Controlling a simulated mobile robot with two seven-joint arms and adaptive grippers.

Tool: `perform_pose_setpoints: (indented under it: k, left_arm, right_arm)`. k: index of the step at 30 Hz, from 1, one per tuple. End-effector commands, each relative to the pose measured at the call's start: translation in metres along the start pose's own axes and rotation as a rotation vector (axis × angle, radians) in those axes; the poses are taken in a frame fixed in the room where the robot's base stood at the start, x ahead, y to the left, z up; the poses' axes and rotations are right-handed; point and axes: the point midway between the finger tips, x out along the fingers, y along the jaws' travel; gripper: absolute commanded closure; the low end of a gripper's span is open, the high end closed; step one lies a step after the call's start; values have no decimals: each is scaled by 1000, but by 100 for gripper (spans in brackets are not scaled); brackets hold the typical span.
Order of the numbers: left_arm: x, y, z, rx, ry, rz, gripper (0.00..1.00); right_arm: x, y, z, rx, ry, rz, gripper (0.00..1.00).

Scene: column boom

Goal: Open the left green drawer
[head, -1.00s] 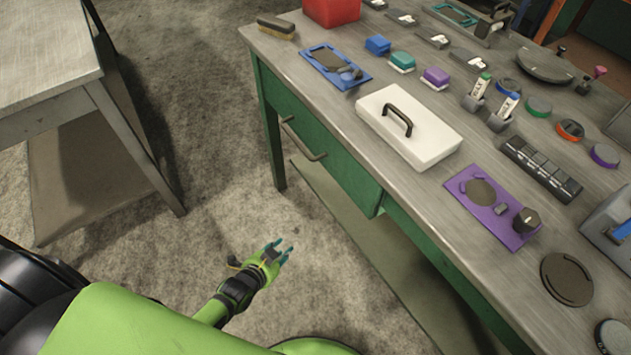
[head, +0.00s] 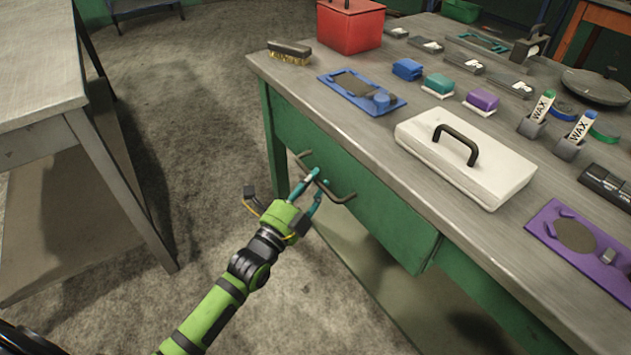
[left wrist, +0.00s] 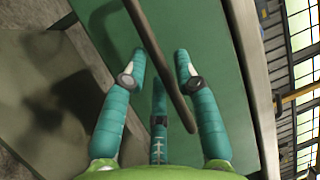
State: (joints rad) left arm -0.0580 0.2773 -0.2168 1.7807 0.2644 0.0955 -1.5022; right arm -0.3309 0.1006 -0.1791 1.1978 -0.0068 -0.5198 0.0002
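The left green drawer (head: 385,220) is in the side of the metal-topped workbench and looks shut. Its dark bar handle (head: 340,198) runs along the front. My left gripper (head: 312,180) is at the far part of this handle, its teal fingers reaching toward the drawer front. In the left wrist view, the handle (left wrist: 160,52) runs between the spread fingers of my left gripper (left wrist: 159,62). The fingers are open, and I cannot tell whether any touches the bar. The green drawer front (left wrist: 205,35) lies behind it. My right gripper is not in view.
On the bench top (head: 300,85) are a white case (head: 465,165), a blue tray (head: 345,85), a red box (head: 350,27), a brush (head: 290,50) and a purple plate (head: 560,225). Another table (head: 35,65) stands at left, with clear floor (head: 200,130) between.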

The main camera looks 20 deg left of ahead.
Motion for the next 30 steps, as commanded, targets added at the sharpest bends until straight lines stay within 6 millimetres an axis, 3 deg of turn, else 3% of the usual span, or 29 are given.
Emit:
perform_pose_setpoints:
  k: [4, 12, 15, 24, 30]
  left_arm:
    - [11, 0, 0, 0, 0, 0, 70]
    - [13, 1, 0, -1, 0, 1, 70]
    - [13, 1, 0, -1, 0, 1, 100]
    - [10, 0, 1, 0, 0, 2, 100]
    - [-3, -4, 6, 2, 0, 6, 100]
  right_arm:
    - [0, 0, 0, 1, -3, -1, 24]
    - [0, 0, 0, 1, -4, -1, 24]
    - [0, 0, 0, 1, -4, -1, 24]
    - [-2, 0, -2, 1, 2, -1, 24]
    - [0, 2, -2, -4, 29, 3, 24]
